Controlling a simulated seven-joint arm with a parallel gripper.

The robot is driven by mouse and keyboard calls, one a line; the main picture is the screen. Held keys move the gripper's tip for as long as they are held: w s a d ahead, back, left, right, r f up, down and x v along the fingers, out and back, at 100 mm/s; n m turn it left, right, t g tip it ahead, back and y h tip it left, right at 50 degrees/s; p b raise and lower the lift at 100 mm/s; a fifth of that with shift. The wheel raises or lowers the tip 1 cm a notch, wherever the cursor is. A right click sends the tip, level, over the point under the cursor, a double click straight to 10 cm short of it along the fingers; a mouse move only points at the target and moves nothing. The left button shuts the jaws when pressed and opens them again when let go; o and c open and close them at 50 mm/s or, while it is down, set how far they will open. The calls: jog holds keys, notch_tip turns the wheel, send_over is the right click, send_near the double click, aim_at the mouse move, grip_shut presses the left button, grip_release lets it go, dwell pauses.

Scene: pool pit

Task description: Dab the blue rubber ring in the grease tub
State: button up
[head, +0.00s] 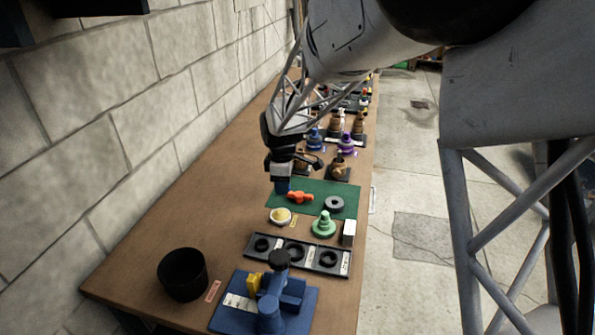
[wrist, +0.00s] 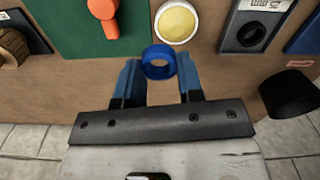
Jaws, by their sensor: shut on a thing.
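My gripper (wrist: 158,78) is shut on the blue rubber ring (wrist: 158,71), which sits between the blue fingertips in the wrist view. In the head view my gripper (head: 282,188) points down at the left edge of the green mat; the ring cannot be told apart from the blue fingers there. The grease tub (head: 280,216) is a round white dish with yellow grease, on the bench just in front of the mat. It also shows in the wrist view (wrist: 175,22), just beyond the ring and slightly right. No contact between ring and grease is visible.
The green mat (head: 312,211) holds an orange part (head: 300,198) and a grey ring (head: 334,204). A green stepped part (head: 324,224) stands right of the tub. A black tray (head: 318,257), a blue fixture (head: 270,310) and a black bin (head: 183,274) are nearer. A block wall runs along the left.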

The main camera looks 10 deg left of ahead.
aim_at(279, 211)
jog(key=shift+s+a+f, duration=0.1)
jog(key=shift+s+a, duration=0.1)
jog(key=shift+s, duration=0.4)
jog(key=shift+s+a, duration=0.2)
jog(key=shift+s, duration=0.4)
jog(key=shift+f, duration=0.25)
jog(key=shift+f, duration=2.75)
jog(key=shift+f, duration=0.4)
jog(key=shift+r, duration=0.2)
jog(key=shift+r, duration=3.4)
jog(key=shift+w+d, duration=0.1)
jog(key=shift+w, duration=0.05)
